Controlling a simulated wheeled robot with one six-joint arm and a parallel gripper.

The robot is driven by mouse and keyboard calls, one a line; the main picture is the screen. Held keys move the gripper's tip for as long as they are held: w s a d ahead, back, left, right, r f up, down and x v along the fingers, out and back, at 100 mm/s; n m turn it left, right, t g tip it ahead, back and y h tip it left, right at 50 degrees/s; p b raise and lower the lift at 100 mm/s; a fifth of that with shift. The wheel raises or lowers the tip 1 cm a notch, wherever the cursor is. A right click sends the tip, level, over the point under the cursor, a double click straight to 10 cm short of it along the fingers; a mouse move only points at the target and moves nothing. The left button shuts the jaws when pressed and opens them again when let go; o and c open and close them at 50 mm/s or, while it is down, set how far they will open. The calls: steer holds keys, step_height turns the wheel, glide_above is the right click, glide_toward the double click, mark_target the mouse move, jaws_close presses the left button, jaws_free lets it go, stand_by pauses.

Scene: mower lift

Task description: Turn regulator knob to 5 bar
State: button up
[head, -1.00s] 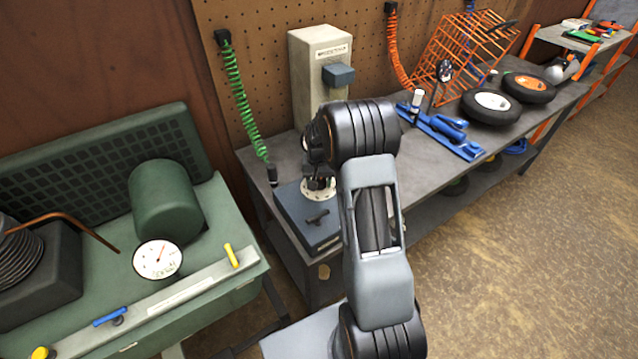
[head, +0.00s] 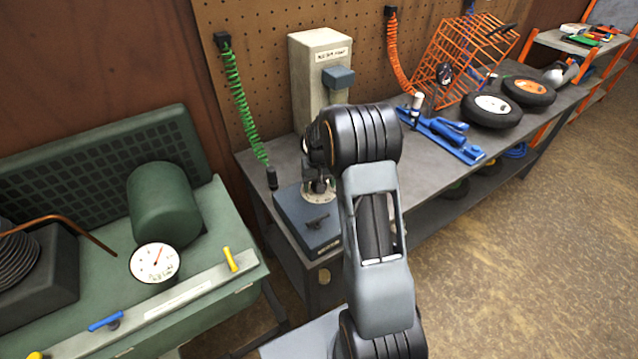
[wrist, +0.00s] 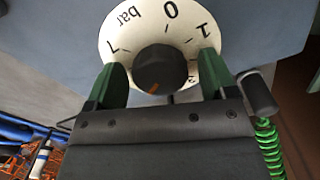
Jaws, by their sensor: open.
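The regulator knob (wrist: 156,68) is a dark round knob with an orange pointer mark, seen close in the wrist view. It sits at the centre of a white dial (wrist: 118,34) marked "bar", 0, 1 and 7; other marks are partly hidden. The orange mark points toward my gripper, and the number there is hidden. My gripper (wrist: 163,80) is open, its two green fingers on either side of the knob over the dial; contact cannot be told. In the head view the dial (head: 318,191) shows on the blue-grey regulator box (head: 306,226), partly behind my arm.
A beige cabinet (head: 309,70) stands behind. A green compressor with a white gauge (head: 154,263) is at left. A blue tool (head: 442,135) and wheels (head: 491,108) lie on the bench (head: 420,170) at right.

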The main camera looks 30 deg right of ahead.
step_height(320, 180, up, 14)
steer(key=b, duration=0.1)
stand_by(0.5)
steer(key=shift+f, duration=0.1)
stand_by(0.4)
steer(key=s+a+r+n+t, duration=0.1)
steer(key=s+a, duration=0.4)
steer(key=s, duration=0.6)
steer(key=s+a+r+n+t, duration=0.1)
steer(key=s+a+t, duration=0.2)
steer(key=s+a, duration=0.3)
steer(key=s, duration=0.5)
steer(key=shift+a+n, duration=0.3)
